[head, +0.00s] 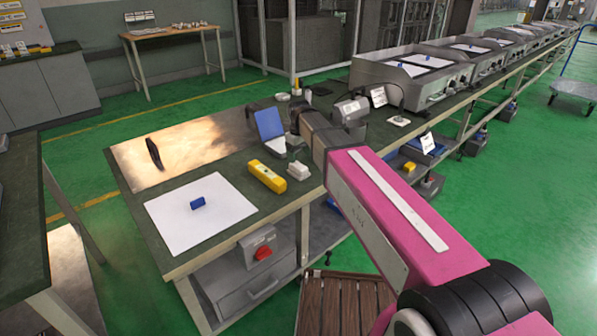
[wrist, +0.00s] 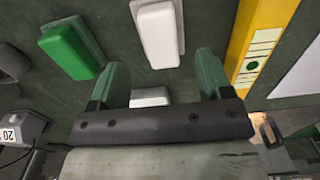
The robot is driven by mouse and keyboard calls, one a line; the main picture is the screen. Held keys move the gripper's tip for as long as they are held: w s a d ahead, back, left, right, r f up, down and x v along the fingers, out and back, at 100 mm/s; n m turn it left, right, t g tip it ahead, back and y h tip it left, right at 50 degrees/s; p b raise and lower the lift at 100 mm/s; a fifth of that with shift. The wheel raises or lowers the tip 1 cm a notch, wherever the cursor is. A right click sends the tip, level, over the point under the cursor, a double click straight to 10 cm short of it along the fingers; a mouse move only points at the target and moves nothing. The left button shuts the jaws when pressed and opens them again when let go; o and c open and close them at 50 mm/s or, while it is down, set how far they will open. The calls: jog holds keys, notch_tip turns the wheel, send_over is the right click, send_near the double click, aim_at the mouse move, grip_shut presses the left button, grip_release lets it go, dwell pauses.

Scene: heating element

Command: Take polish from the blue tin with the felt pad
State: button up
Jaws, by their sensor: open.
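My gripper (wrist: 161,72) points down over the dark green bench, its two green fingers open and apart. A white block on a grey base (wrist: 158,35) lies just ahead of the fingertips. A smaller pale block (wrist: 150,97) shows between the fingers, partly hidden by the gripper's bar; nothing is visibly clamped. A green block on a grey-green base (wrist: 68,51) lies to the left. I cannot tell for sure which of these is the felt pad. In the head view a blue panel (head: 270,123) stands near my wrist, and a small blue block (head: 197,203) sits on a white sheet (head: 163,212). No blue tin is clearly recognisable.
A yellow box with a label (wrist: 262,40) lies right of the fingers; in the head view it is beside the white sheet. Trays (head: 415,70) line the back right. The plate's middle is clear.

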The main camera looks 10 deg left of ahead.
aim_at(298, 165)
jog(key=shift+w+a+f, duration=0.1)
jog(key=shift+f, duration=1.45)
jog(key=shift+a+f, duration=0.1)
jog(key=shift+f, duration=1.4)
jog(key=c, duration=1)
